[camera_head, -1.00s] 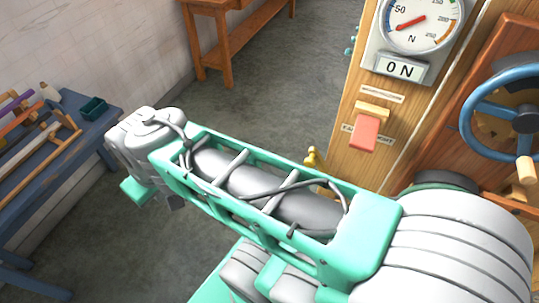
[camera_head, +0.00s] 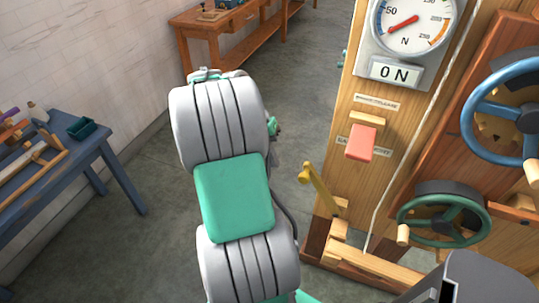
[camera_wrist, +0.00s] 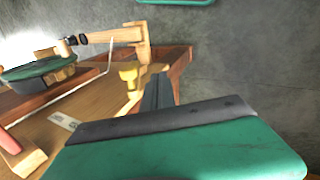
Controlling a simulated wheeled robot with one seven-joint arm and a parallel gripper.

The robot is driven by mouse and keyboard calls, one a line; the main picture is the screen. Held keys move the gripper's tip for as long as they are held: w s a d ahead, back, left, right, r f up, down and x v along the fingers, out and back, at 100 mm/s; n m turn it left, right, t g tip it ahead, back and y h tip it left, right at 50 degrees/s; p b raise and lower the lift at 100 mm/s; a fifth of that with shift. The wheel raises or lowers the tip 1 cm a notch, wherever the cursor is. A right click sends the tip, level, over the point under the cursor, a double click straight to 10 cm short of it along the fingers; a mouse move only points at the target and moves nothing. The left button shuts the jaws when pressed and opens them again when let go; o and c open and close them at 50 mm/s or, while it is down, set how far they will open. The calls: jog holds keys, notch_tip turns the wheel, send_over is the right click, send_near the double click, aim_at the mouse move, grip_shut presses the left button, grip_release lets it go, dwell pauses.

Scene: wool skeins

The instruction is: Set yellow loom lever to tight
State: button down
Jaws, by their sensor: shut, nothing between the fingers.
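The yellow lever (camera_head: 322,192) is on the lower left side of the wooden loom frame (camera_head: 345,125) in the head view. It leans up and left from its pivot, with a rounded knob at its free end. In the wrist view its yellow knob (camera_wrist: 128,76) shows just left of my gripper's dark fingers (camera_wrist: 157,88), which are shut and empty. I cannot tell whether fingers and knob touch. In the head view my arm hides most of my gripper. No label at the lever's setting is readable.
A red lever (camera_head: 361,142) sits above the yellow one. A green handwheel (camera_head: 445,218) and a blue handwheel (camera_head: 468,118) are to the right. The gauge (camera_head: 410,25) is above. A blue table (camera_head: 103,150) stands left and an orange bench (camera_head: 190,22) behind. Grey floor lies between.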

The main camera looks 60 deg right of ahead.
jog(key=s+d+f, duration=0.1)
jog(key=s+f, duration=0.2)
jog(key=s, duration=0.2)
jog(key=shift+s+d+f, duration=0.2)
jog(key=shift+s, duration=0.05)
